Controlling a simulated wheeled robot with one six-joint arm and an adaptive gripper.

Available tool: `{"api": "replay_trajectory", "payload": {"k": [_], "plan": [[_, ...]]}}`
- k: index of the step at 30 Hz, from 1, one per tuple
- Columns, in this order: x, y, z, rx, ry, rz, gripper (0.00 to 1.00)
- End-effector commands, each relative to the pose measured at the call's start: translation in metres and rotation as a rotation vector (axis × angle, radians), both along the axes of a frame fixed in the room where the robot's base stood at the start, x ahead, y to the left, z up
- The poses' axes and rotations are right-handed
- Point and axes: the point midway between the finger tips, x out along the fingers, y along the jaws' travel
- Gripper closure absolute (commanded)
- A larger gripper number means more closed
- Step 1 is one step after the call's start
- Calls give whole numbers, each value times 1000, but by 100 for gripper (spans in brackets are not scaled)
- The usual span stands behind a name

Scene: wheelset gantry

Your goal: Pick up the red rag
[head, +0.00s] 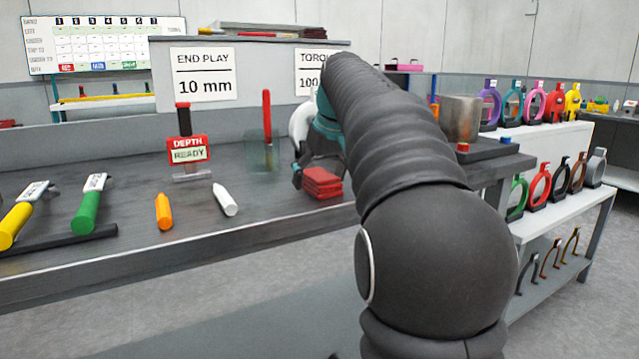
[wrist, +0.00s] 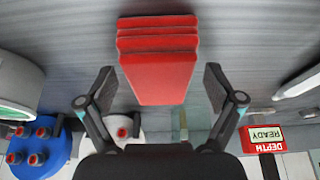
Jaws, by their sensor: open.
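The red rag (head: 321,183) is a folded, layered stack lying on the grey bench top near its front edge in the head view. In the wrist view the red rag (wrist: 158,62) is at the top centre, in line with the gap between the fingers. My gripper (wrist: 158,88) is open, with one dark finger on each side of the rag's near end and a visible gap on both sides. In the head view my gripper (head: 306,172) is beside the rag, partly hidden by my arm.
The bench (head: 130,262) also carries a DEPTH READY sign (head: 189,150), an orange marker (head: 163,211), a white marker (head: 225,200), a green-handled tool (head: 88,210) and a clear cup (head: 262,152) holding a red stick. A metal cylinder (head: 461,118) stands right of my arm.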

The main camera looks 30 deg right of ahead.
Motion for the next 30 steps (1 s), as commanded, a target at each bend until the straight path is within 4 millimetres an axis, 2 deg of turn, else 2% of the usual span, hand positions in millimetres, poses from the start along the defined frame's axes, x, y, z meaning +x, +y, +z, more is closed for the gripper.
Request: {"api": "replay_trajectory", "payload": {"k": [15,23,30], "plan": [[0,0,-3,0,0,0,8],[0,0,-3,0,0,0,73],[0,0,-3,0,0,0,73]]}}
